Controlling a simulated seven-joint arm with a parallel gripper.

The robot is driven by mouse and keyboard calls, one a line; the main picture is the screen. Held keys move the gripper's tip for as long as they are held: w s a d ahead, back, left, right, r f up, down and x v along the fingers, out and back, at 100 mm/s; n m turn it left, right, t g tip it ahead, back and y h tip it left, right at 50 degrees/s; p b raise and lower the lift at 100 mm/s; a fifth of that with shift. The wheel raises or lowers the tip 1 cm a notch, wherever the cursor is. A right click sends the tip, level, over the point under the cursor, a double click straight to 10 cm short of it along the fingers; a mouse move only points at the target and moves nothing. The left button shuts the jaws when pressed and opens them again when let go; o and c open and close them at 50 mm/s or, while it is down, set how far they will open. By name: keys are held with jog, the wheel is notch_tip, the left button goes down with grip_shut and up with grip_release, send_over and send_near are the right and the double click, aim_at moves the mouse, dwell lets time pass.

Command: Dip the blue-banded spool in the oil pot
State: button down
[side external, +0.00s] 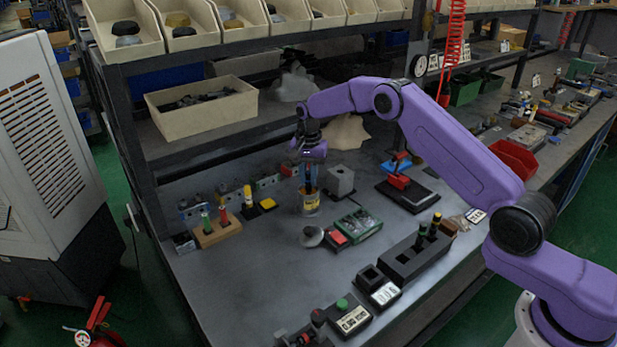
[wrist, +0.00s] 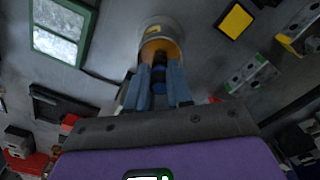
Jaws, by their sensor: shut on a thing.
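My gripper (side external: 309,186) points down at the oil pot (side external: 309,206), a small tin with a yellow label on the bench. In the wrist view my gripper's two fingers (wrist: 160,92) are shut on the blue-banded spool (wrist: 159,88), a dark peg with a blue ring. The pot's pale rim and amber inside (wrist: 160,48) lie just beyond the fingertips. The spool's lower end is at or inside the pot mouth; I cannot tell how deep. In the side view the fingers and pot wall hide most of the spool.
A wooden block (side external: 217,234) with green and red spools stands left. A yellow pad (side external: 267,204), grey block (side external: 341,180) and green-framed box (side external: 357,226) are close to the pot. A black rack (side external: 412,262) holds spools at right. The front left bench is clear.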

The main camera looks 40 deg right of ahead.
jog(key=shift+r, duration=3.6)
jog(key=shift+r, duration=0.1)
jog(key=shift+r, duration=1.4)
